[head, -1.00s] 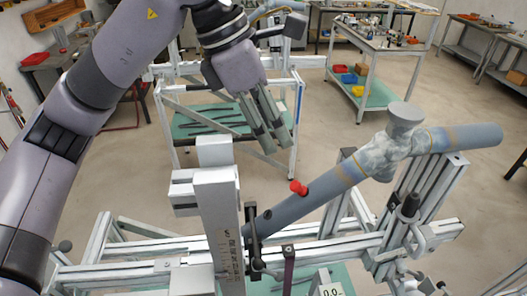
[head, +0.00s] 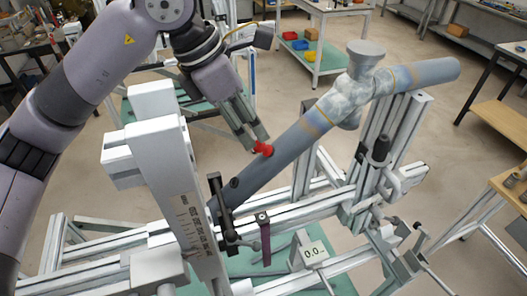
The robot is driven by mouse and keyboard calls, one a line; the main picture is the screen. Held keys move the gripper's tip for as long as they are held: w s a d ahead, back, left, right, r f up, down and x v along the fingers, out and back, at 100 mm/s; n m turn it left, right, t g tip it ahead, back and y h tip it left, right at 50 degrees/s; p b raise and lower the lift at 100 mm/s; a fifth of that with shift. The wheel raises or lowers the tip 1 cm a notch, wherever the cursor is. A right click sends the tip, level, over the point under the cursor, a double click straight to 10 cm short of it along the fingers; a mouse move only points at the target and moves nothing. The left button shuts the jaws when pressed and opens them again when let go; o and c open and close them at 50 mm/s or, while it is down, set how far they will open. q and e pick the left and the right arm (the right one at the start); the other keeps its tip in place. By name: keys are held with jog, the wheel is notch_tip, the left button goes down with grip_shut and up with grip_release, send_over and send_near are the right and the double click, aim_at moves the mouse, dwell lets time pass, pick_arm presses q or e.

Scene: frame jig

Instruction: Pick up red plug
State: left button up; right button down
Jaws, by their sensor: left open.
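The small red plug (head: 264,149) sits on the upper side of the grey tube (head: 287,147), which lies slanted across the frame jig in the head view. My left gripper (head: 255,143) comes down from the upper left, with its fingertips right at the plug. Its jaws are open. One fingertip partly overlaps the plug, and I cannot tell whether they touch. My right gripper does not show.
A white upright post (head: 178,190) of the jig stands close left of the tube. A black clamp (head: 223,212) holds the tube's lower end. A cart (head: 318,50) with coloured bins stands behind.

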aim_at(257, 144)
pick_arm(q)
jog(key=shift+d+f, duration=0.1)
jog(key=shift+f, duration=0.1)
jog(key=x, duration=0.1)
jog(key=b+x, duration=0.1)
jog(key=x, duration=0.2)
jog(key=shift+s+f, duration=0.1)
jog(key=shift+f, duration=0.4)
jog(key=shift+c, duration=0.6)
jog(key=c, duration=0.8)
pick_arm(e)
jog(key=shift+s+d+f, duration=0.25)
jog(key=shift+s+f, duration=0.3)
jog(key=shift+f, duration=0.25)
